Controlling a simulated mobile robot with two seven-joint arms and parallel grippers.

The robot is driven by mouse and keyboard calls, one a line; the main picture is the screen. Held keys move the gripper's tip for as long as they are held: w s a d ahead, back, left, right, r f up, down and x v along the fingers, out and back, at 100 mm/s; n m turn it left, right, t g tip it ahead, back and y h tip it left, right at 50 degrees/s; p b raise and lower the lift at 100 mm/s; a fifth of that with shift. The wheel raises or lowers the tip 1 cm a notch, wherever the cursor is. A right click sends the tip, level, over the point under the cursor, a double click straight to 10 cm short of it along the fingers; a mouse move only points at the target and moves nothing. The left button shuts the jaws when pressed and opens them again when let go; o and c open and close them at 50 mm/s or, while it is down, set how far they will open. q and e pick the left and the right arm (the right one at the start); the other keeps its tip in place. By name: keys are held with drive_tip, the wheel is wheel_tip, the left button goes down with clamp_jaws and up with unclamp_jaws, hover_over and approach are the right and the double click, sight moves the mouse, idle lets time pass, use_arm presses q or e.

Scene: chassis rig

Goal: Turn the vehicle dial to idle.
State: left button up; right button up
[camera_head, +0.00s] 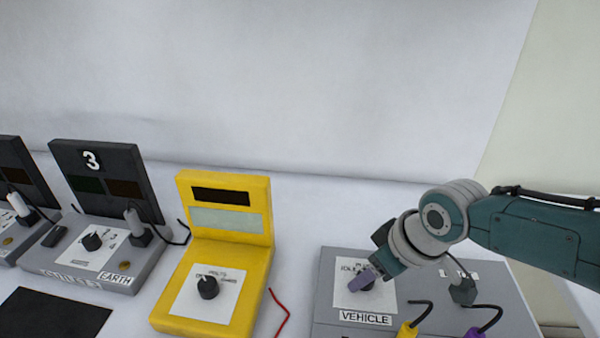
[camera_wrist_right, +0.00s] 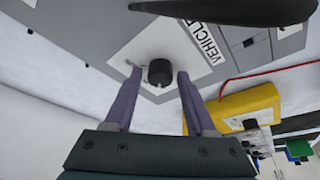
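The vehicle box (camera_head: 330,290) is a grey panel with a white label plate and the word VEHICLE at its front. Its black dial (camera_wrist_right: 160,72) sits on the white plate; in the head view the dial (camera_head: 368,284) is mostly hidden by my right gripper (camera_head: 362,281). In the right wrist view, my right gripper's two purple fingers (camera_wrist_right: 158,85) are apart, one on each side of the dial. I cannot tell whether either finger touches it. The dial's pointer setting cannot be read. My left gripper is in neither view.
A yellow meter (camera_head: 225,255) with a black dial stands to the left. Grey boxes with dark upright panels (camera_head: 107,180) stand further left. A red wire (camera_head: 281,312) lies between the meter and vehicle box. Yellow and purple plugs (camera_head: 408,329) with black cables are at the vehicle box's front.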

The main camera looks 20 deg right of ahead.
drive_tip(key=shift+o, duration=0.8)
drive_tip(key=shift+r, duration=0.1)
drive_tip(key=shift+r, duration=0.2)
drive_tip(key=p+v, duration=0.5)
drive_tip(key=v, duration=0.4)
drive_tip(key=shift+s+r, duration=0.15)
drive_tip(key=shift+s, duration=0.05)
